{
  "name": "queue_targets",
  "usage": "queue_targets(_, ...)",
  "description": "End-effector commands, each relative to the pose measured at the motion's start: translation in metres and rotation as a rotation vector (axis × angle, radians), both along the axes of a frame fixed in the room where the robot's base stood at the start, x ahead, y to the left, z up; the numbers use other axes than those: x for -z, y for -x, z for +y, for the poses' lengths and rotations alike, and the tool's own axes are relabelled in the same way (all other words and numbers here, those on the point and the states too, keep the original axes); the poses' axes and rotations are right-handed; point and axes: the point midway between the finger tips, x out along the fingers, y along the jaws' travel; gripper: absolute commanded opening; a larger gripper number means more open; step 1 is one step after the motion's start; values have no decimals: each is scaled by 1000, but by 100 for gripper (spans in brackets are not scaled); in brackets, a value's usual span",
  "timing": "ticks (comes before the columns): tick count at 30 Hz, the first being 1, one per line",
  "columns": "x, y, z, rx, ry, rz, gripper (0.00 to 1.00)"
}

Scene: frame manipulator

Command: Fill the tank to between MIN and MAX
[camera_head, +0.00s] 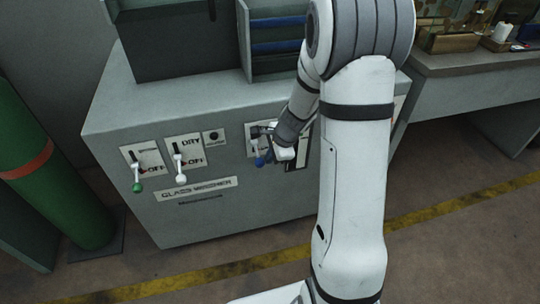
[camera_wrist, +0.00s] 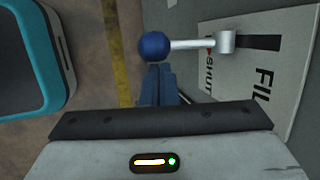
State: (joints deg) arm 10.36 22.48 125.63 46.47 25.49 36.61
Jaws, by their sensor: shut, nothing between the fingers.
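The fill lever has a blue ball knob (camera_wrist: 154,46) on a white rod. Its pivot (camera_wrist: 226,43) sits on a pale panel (camera_wrist: 285,85) marked FILL and SHUT, and the rod points toward the SHUT side. In the head view the blue knob (camera_head: 261,161) hangs low on the washer's front. My gripper (camera_wrist: 158,72) is shut and empty, its blue fingertips right beside the knob; I cannot tell whether they touch. In the head view my gripper (camera_head: 270,156) is at the panel. A dark and white strip (camera_head: 298,158) is partly hidden by my arm; no MIN or MAX marks are readable.
The grey glass washer (camera_head: 215,215) also carries a green-knobbed lever (camera_head: 137,187) and a white-knobbed DRY/OFF lever (camera_head: 178,157). A green cylinder (camera_head: 50,165) stands at left. A bench (camera_head: 480,65) is at right. Floor with a yellow line (camera_head: 170,284) lies in front.

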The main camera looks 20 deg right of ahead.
Motion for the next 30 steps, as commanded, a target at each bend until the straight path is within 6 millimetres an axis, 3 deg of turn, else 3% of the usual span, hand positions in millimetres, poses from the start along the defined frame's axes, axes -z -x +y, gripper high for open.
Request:
queue_targets(14,-1,1,1,0,-3,9,0)
queue_targets(30,-18,1,1,0,-4,9,0)
